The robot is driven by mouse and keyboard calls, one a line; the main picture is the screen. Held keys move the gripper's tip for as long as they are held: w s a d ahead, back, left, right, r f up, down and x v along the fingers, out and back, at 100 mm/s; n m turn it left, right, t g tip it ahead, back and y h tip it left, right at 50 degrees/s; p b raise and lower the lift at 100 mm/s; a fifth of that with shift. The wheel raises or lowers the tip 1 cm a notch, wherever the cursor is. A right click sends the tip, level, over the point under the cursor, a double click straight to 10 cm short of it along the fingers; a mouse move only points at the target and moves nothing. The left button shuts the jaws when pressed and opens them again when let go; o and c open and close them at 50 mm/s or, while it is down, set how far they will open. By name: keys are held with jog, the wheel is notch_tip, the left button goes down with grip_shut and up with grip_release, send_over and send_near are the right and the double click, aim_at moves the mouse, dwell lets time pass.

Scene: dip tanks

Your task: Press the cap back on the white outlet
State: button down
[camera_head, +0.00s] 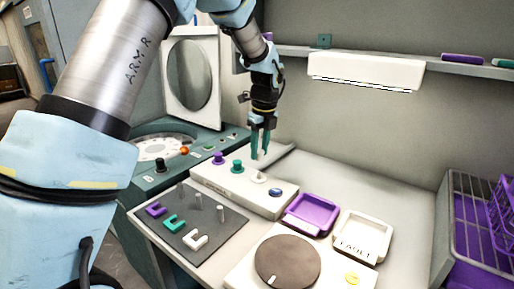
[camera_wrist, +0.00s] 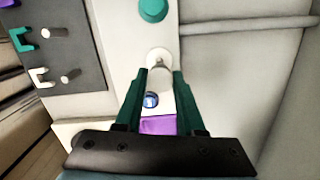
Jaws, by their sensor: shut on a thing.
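My gripper (camera_head: 260,155) points down over the white outlet (camera_head: 257,177) on the white block (camera_head: 230,187). In the wrist view its green fingers (camera_wrist: 160,74) close toward a pale piece, which I take to be the white cap (camera_wrist: 160,66); its edges are hard to tell from the white outlet behind it. In the head view the fingertips are a little above the outlet, with a small gap below them. Whether the cap touches the outlet I cannot tell.
A purple outlet (camera_head: 218,158) and a teal outlet (camera_head: 238,166) stand on the same block, with a blue button (camera_head: 276,192) at its near end. A purple tray (camera_head: 313,212), a white tray (camera_head: 361,236) and a dark mat (camera_head: 197,249) with clips and pegs lie nearby.

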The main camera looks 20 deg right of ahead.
aim_at(260, 173)
jog(key=shift+f+b, duration=1.6)
jog(key=shift+f, duration=0.45)
jog(key=shift+p, duration=0.7)
jog(key=shift+f, duration=1.05)
dwell(0.5)
jog(key=shift+c, duration=2.2)
grip_release()
jog(key=shift+r, duration=0.1)
jog(key=r+b, duration=0.1)
jog(key=r, duration=0.6)
jog(key=s+r+b, duration=0.1)
jog(key=r, duration=0.2)
jog(key=shift+s+d+r+b, duration=0.1)
jog(key=shift+d+r+b, duration=0.05)
jog(key=shift+r+b, duration=0.2)
